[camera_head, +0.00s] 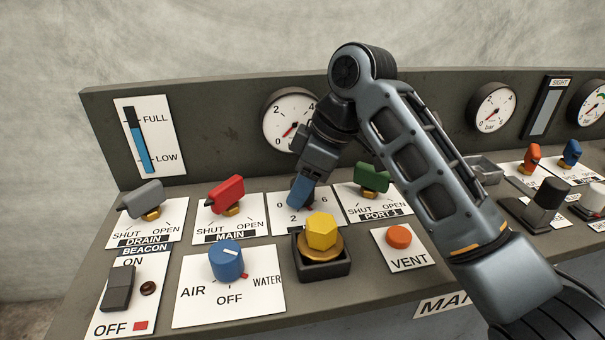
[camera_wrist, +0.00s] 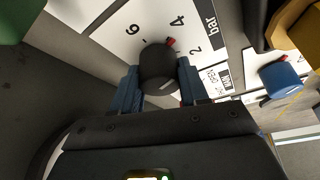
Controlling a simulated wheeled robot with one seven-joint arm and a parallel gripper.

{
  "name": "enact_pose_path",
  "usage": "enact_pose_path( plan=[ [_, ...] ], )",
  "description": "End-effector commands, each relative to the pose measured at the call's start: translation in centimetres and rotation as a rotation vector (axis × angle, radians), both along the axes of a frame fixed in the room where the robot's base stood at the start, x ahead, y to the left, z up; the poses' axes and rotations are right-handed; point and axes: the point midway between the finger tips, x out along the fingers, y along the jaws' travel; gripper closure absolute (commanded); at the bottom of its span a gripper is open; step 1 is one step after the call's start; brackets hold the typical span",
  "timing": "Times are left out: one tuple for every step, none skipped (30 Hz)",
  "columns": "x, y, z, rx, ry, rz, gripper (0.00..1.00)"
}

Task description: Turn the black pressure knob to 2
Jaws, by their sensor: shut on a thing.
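The black pressure knob (camera_wrist: 158,65) sits on a white dial plate marked 2, 4, 6 and "bar" in the wrist view. The blue fingers of my gripper (camera_wrist: 160,85) are on either side of the knob, shut on it. A red tab at the knob's base lies between 4 and 2. A short white line shows on the knob's top, on the side towards my gripper.
A yellow knob (camera_head: 321,231) stands just in front of the dial plate. The red MAIN handle (camera_head: 226,193) is to its left and the green PORT 1 handle (camera_head: 372,178) to its right. A round gauge (camera_head: 290,112) is behind. An orange VENT button (camera_head: 399,236) is front right.

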Motion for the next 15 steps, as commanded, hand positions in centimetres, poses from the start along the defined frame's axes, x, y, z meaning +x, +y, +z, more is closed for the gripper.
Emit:
enact_pose_path(
  plan=[
    [-0.14,0.03,0.62,0.001,0.004,-0.034,0.87],
    [-0.14,0.03,0.68,0.0,0.003,-0.058,0.87],
    [-0.16,0.05,0.69,0.001,0.004,-0.094,0.87],
    [-0.16,0.08,0.76,0.001,0.003,-0.12,0.87],
    [-0.19,0.08,0.74,0.0,0.003,-0.147,0.87],
    [-0.19,0.09,0.76,0.0,0.004,-0.185,0.87],
    [-0.2,0.1,0.76,0.001,0.004,-0.214,0.87],
    [-0.21,0.11,0.76,0.001,0.005,-0.242,0.87],
    [-0.19,0.09,0.77,0.0,0.005,-0.281,0.87],
    [-0.2,0.07,0.75,0.0,0.005,-0.31,0.87],
    [-0.18,0.09,0.78,0.001,0.003,-0.337,0.87],
    [-0.21,0.1,0.75,0.0,0.004,-0.375,0.87],
    [-0.21,0.1,0.76,-0.001,0.004,-0.404,0.87],
    [-0.2,0.13,0.77,0.0,0.003,-0.432,0.87],
    [-0.21,0.13,0.73,0.0,0.004,-0.468,0.87]
  ],
)
